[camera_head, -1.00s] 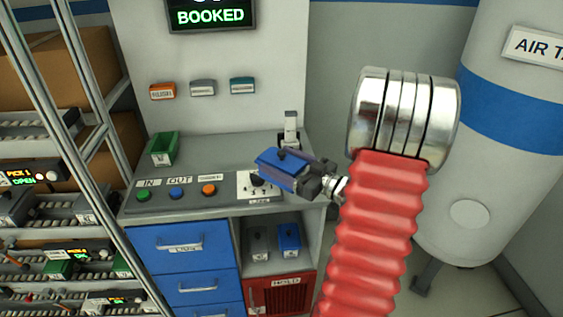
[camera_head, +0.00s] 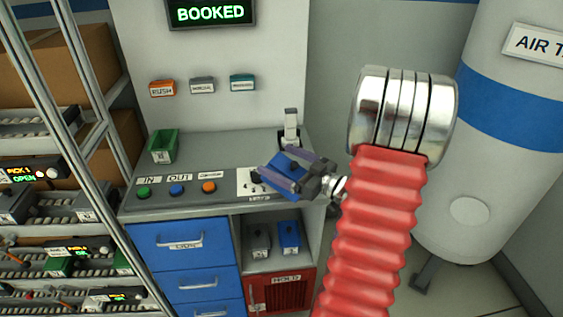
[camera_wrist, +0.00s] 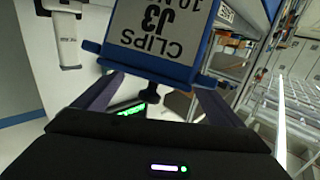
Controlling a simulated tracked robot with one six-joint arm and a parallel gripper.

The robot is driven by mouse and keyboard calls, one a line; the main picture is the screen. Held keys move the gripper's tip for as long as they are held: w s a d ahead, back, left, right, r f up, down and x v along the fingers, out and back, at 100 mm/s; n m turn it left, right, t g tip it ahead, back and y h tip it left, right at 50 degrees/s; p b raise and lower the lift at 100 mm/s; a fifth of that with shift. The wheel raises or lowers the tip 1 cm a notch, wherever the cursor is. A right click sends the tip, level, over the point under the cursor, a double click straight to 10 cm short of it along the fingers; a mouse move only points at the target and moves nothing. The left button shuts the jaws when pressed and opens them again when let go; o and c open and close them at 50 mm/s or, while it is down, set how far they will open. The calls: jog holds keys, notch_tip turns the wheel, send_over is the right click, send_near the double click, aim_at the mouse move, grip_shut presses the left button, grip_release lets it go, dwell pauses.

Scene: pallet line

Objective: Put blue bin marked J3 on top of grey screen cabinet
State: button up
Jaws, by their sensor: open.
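The blue bin (camera_head: 289,162) is at the right part of the worktop of the grey screen cabinet (camera_head: 225,152), near an upright grey device. In the wrist view the bin (camera_wrist: 163,62) is close in front, its white label reading CLIPS and J3. My gripper (camera_head: 279,172) is open, with one finger on each side of the bin. The fingers also show spread in the wrist view (camera_wrist: 155,98). The bin's underside is hidden, so its contact with the worktop is not clear.
A green bin (camera_head: 164,147) stands at the left of the worktop. Buttons and a small black knob line its front panel. A grey bin (camera_head: 259,240) and another blue bin (camera_head: 289,237) sit in the niche below. A shelf rack (camera_head: 75,150) stands left, an air tank (camera_head: 470,170) right.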

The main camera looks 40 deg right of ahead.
jog(key=shift+r, duration=0.1)
jog(key=shift+r, duration=0.45)
jog(key=s+d, duration=0.2)
jog(key=s, duration=0.9)
jog(key=shift+s, duration=0.4)
jog(key=shift+d, duration=0.1)
